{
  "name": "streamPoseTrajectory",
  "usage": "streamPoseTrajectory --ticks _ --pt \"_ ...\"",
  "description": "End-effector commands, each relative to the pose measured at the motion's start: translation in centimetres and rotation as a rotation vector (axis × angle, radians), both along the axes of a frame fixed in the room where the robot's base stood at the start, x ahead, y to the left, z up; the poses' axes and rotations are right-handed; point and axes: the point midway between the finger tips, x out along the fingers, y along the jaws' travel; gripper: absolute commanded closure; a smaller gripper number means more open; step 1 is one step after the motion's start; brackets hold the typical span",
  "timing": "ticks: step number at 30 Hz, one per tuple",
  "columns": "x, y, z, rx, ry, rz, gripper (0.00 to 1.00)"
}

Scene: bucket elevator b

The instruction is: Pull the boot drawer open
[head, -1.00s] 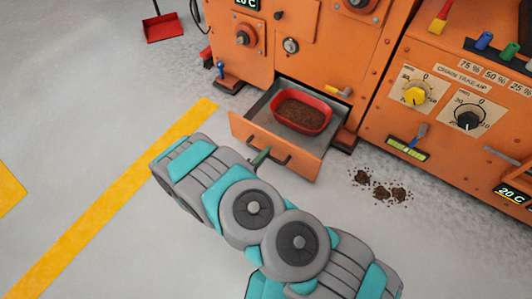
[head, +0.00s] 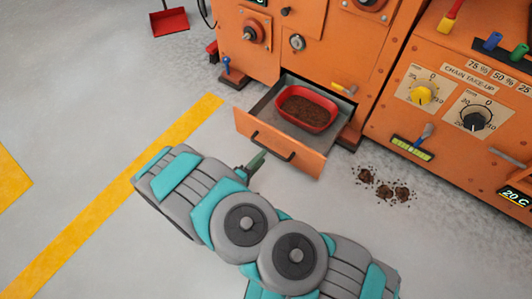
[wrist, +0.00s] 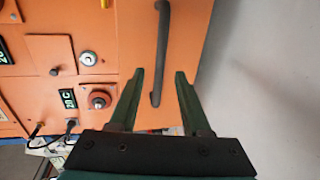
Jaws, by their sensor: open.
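The boot drawer (head: 305,156) is an orange-fronted grey drawer, standing pulled out from the base of the orange machine. A red tray (head: 325,122) of brown grain-like material sits inside it. Its dark bar handle (head: 272,146) is on the front. My gripper (head: 257,161) is open and empty just in front of the handle. In the wrist view, the handle (wrist: 162,45) appears between the open green fingers of my gripper (wrist: 160,75), against the drawer front (wrist: 190,45). The fingers look apart from the handle.
Brown clumps (head: 384,188) lie on the floor right of the drawer. The orange machine (head: 315,55) stands behind, with a dial panel (head: 450,100) at right. A red dustpan (head: 169,21) is at the far left. The floor around the yellow line (head: 120,205) is clear.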

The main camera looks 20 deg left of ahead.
Motion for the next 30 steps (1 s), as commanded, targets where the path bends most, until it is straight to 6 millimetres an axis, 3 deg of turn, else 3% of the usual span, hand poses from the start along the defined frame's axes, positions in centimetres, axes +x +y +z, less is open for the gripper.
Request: streamPoseTrajectory --ticks 9,25,30 --pt "-1.8 0.7 0.4 -0.001 0.0 0.001 0.52" --pt "-1.7 0.7 0.4 0.003 0.002 0.0 0.52" --pt "-0.7 1.8 0.6 0.107 0.059 -0.012 0.52"
